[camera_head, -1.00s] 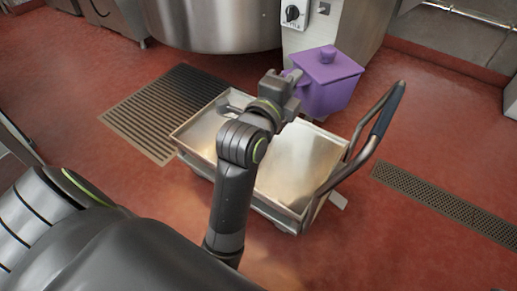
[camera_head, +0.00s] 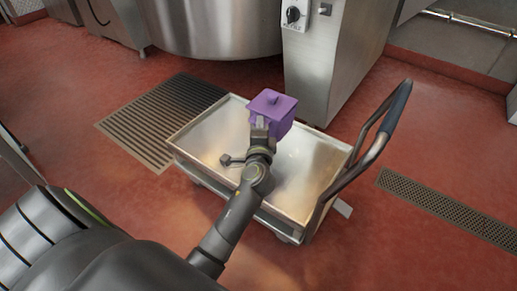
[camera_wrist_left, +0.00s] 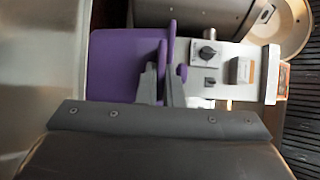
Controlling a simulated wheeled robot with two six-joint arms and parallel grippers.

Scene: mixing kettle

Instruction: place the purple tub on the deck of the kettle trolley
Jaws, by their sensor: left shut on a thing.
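The purple tub (camera_head: 279,105) has a lid with a knob and appears upright, over the back part of the trolley's deck in the head view. My left gripper (camera_head: 260,127) is shut on the tub's near side. In the left wrist view the tub (camera_wrist_left: 122,66) shows beside my left gripper's fingers (camera_wrist_left: 161,85), with a purple upright part between them. The kettle trolley (camera_head: 209,141) has a shallow metal deck with low rims. My arm hides part of the deck. I cannot tell whether the tub's bottom touches the deck. My right gripper is out of view.
The trolley's push handle (camera_head: 377,135) rises at the right. The large steel kettle (camera_head: 215,25) and its control column (camera_head: 318,65) stand just behind the trolley. A floor grate (camera_head: 160,120) lies to the left, another drain (camera_head: 440,205) to the right.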

